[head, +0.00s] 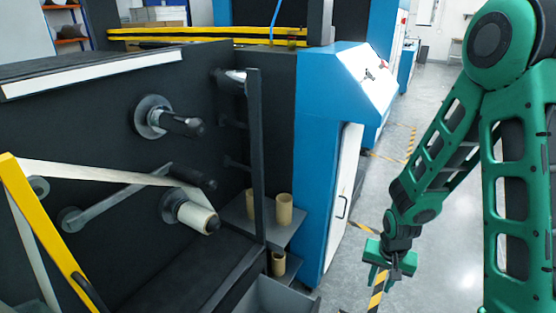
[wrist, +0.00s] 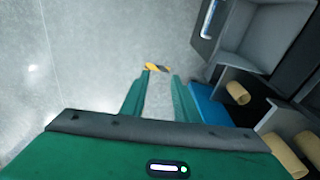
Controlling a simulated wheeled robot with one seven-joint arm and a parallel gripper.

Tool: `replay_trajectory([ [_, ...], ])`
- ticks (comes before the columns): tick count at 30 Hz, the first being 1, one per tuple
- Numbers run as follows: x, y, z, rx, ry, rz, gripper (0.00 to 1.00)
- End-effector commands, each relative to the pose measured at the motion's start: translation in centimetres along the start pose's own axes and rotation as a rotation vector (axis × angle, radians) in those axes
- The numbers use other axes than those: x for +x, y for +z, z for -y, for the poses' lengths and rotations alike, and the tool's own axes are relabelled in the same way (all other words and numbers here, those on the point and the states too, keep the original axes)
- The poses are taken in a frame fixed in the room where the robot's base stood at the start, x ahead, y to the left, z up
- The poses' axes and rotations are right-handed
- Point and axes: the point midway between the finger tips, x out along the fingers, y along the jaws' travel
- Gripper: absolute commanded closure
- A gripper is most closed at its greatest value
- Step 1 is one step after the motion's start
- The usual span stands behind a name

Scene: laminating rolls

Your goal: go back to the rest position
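My gripper (head: 384,272) hangs at the end of my green arm on the right of the head view, above the grey floor and to the right of the blue cabinet. In the wrist view my gripper (wrist: 161,76) has its two fingers apart, with only floor and a bit of yellow-black tape showing between them. It holds nothing.
The black machine (head: 80,110) has several spindles, one with a pale roll (head: 195,216). Cardboard cores (head: 284,209) stand on a shelf beside the blue cabinet (head: 325,130); cores (wrist: 238,93) also show in the wrist view. Floor (head: 440,275) around my gripper is clear.

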Motion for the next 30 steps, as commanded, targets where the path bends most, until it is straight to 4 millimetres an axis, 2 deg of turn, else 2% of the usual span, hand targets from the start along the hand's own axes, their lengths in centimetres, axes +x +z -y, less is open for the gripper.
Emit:
replay_trajectory([
  [1, -1.8, -0.7, -1.2, 0.005, 0.01, -0.01, 0.72],
  [7, -7.9, -1.2, -5.9, 0.016, 0.053, -0.008, 0.72],
  [14, -14.4, 0.3, -11.1, 0.041, 0.078, 0.011, 0.72],
  [20, -19.4, 3.2, -15.0, 0.068, 0.073, 0.038, 0.72],
  [24, -22.5, 5.9, -17.2, 0.084, 0.052, 0.06, 0.72],
  [30, -25.4, 9.6, -19.2, 0.097, 0.015, 0.089, 0.72],
])
